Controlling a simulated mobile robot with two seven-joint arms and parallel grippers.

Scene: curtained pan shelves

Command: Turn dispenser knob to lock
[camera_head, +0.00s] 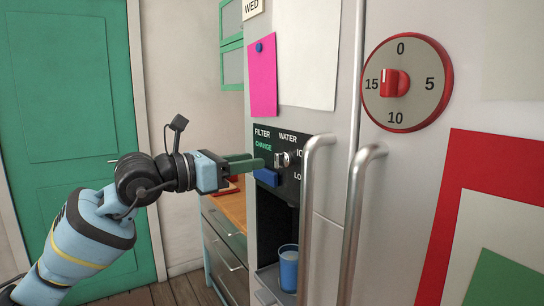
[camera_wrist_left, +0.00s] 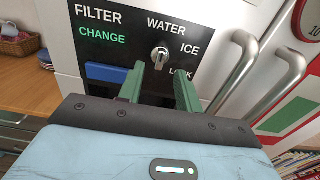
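The dispenser knob (camera_head: 282,159) is small and silver, on the black dispenser panel labelled FILTER, WATER, ICE and a partly covered LOCK. In the left wrist view the knob (camera_wrist_left: 160,57) sits below WATER and left of ICE; its exact pointing direction is hard to tell. My left gripper (camera_head: 250,164) reaches in from the left, close to the panel. In the wrist view its two green fingers (camera_wrist_left: 160,75) are apart, with empty space between them and the knob just beyond the gap. I cannot tell whether either finger touches the knob. My right gripper is not in view.
Two upright metal door handles (camera_head: 312,210) stick out right of the panel. A blue bar (camera_head: 267,177) is below the CHANGE label, and a blue cup (camera_head: 288,268) stands in the dispenser recess. A red round timer (camera_head: 407,83) is on the right door.

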